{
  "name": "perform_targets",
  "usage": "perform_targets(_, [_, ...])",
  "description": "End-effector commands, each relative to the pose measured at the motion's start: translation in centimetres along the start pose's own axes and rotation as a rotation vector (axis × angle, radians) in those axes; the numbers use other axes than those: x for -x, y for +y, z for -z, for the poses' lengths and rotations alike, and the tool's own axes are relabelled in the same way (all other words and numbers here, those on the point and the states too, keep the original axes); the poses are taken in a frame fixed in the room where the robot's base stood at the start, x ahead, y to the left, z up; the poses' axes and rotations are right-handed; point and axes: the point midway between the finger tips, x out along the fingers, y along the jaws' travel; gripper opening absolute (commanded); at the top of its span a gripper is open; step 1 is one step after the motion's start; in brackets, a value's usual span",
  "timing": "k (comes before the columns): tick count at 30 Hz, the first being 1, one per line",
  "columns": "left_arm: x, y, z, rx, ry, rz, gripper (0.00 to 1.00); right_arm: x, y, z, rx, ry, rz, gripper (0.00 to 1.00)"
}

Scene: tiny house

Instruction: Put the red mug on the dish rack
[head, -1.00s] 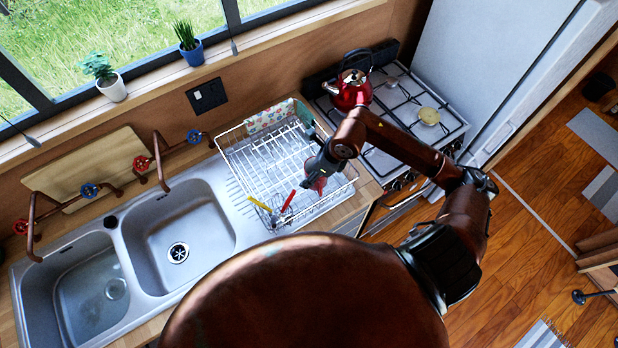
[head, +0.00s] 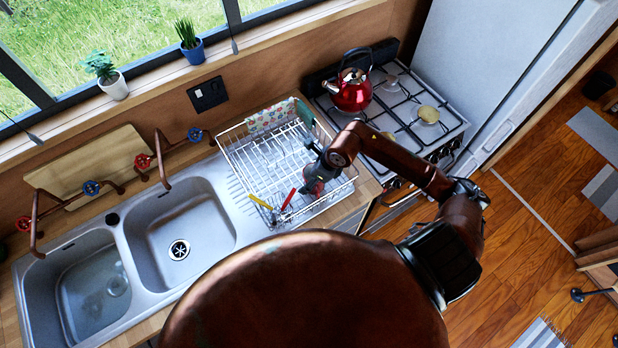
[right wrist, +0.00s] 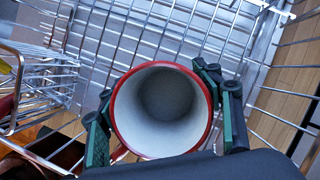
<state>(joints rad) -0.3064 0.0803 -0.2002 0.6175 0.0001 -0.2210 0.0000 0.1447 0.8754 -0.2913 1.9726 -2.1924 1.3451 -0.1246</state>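The red mug has a red rim and a pale inside. In the right wrist view the mug (right wrist: 162,108) sits between the two fingers of my right gripper (right wrist: 165,110), mouth toward the camera. The fingers lie close against its sides. In the head view the mug (head: 315,187) is small and partly covered by my right gripper (head: 317,178), inside the front right part of the wire dish rack (head: 232,160). The rack's wires also show around the mug in the right wrist view (right wrist: 150,30). I cannot tell whether the mug's base touches the rack. My left gripper is not in view.
Yellow-handled (head: 260,202) and red-handled (head: 288,199) utensils stand at the rack's front, left of the mug. A patterned item (head: 270,118) is at the rack's back. The double sink (head: 180,215) lies left; the stove with a red kettle (head: 352,92) lies right.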

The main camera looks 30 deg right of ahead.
Motion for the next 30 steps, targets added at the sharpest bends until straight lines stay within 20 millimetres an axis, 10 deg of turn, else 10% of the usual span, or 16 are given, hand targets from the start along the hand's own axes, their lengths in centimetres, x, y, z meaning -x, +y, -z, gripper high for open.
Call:
perform_targets(16, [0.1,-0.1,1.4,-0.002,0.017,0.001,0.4,0.8,-0.1,-0.1,0.001,-0.001,0.002,0.71])
perform_targets(30, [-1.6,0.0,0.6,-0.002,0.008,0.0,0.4,9.8,-0.1,-0.1,0.003,0.0,0.004,0.71])
